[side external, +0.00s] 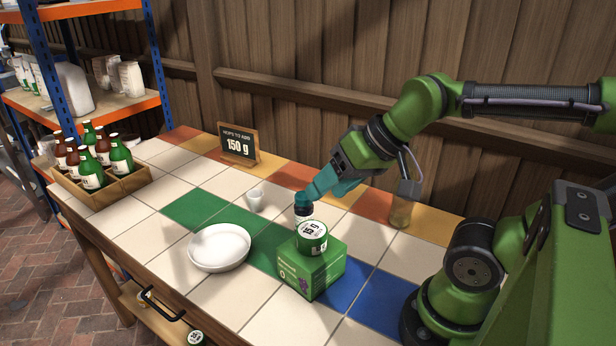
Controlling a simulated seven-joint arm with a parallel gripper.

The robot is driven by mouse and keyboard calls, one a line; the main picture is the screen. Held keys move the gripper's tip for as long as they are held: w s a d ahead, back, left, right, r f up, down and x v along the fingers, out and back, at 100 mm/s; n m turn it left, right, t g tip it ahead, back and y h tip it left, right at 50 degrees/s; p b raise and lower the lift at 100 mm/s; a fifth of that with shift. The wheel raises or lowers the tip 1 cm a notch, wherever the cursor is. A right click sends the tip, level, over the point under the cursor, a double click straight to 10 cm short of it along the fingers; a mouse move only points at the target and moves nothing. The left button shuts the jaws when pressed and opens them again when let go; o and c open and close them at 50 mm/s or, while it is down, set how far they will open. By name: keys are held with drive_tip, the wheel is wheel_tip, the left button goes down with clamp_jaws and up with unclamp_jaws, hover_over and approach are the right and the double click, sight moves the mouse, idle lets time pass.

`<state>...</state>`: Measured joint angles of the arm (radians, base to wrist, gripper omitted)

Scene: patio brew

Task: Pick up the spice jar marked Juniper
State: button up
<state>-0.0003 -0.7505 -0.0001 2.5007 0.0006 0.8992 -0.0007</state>
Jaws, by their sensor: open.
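My green arm reaches in from the right, and the teal fingers of my gripper (308,196) point down at a small jar (304,214) with a dark and white label. The fingers are at the top of this jar and cover part of it; I cannot tell whether they touch it. The jar stands on the tiled table behind a green box. A green tin marked 15 g (311,235) sits on the green box (312,270), just in front of the jar. I cannot read Juniper on any label, so I cannot tell which jar bears it.
A white bowl (219,247) and a small white cup (255,200) stand left of my gripper. A 150 g sign (239,145) stands at the back. A crate of bottles (93,197) is at the left. An amber-bottomed bottle (402,208) stands right of my gripper.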

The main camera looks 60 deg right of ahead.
drive_tip(key=o, duration=0.5)
drive_tip(key=n+g+h, duration=0.2)
drive_tip(key=g, duration=0.5)
hover_over(304, 196)
wheel_tip(304, 196, down, 3)
wheel_tip(304, 196, down, 17)
drive_tip(key=shift+d+r, duration=0.1)
drive_tip(key=shift+r, duration=0.1)
